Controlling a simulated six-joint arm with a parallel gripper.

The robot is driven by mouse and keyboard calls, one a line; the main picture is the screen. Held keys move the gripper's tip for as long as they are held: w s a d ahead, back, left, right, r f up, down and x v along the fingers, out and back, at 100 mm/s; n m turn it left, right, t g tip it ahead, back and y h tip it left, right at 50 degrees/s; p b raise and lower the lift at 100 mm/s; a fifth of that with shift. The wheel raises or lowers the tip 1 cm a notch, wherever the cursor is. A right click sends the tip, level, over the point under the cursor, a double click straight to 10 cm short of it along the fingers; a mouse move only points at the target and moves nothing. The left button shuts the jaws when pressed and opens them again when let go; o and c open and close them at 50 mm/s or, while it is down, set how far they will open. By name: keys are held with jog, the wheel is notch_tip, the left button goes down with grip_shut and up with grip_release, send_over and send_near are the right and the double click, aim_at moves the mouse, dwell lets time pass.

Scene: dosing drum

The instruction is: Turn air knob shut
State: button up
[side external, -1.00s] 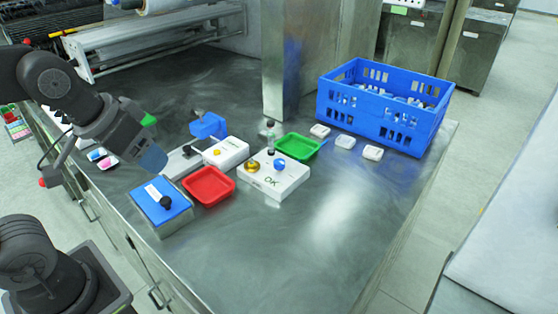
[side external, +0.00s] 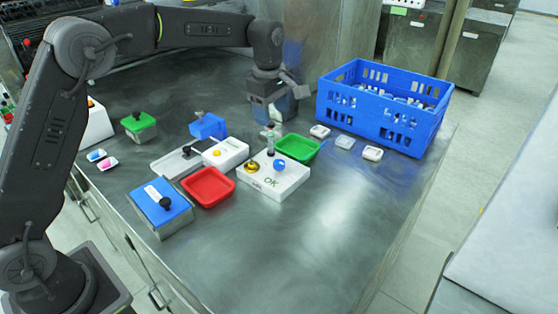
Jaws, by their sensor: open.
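A white box marked "OK" (side external: 262,187) lies on the metal table near the middle. On its top are a blue round knob (side external: 280,165), a brass-coloured knob (side external: 251,167) and a small upright clear tube with dark parts (side external: 270,138). No readable label tells which knob is the air knob. My gripper (side external: 277,116) points down behind the box, above and close to the tube. It is open and holds nothing visible. The fingertips are small and partly dark, so their exact distance from the tube cannot be told.
A red tray (side external: 208,200) and a green tray (side external: 316,152) flank the box. A blue crate (side external: 360,120) stands right. The front right table is clear.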

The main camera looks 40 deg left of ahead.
aim_at(279, 162)
jog(key=shift+n, duration=0.8)
jog(key=f, duration=0.5)
jog(key=w+f, duration=0.1)
jog(key=f, duration=0.5)
jog(key=w+f, duration=0.1)
jog(key=f, duration=0.4)
jog(key=shift+w+f, duration=0.2)
jog(key=shift+w, duration=0.05)
jog(key=shift+c, duration=0.2)
jog(key=c, duration=0.9)
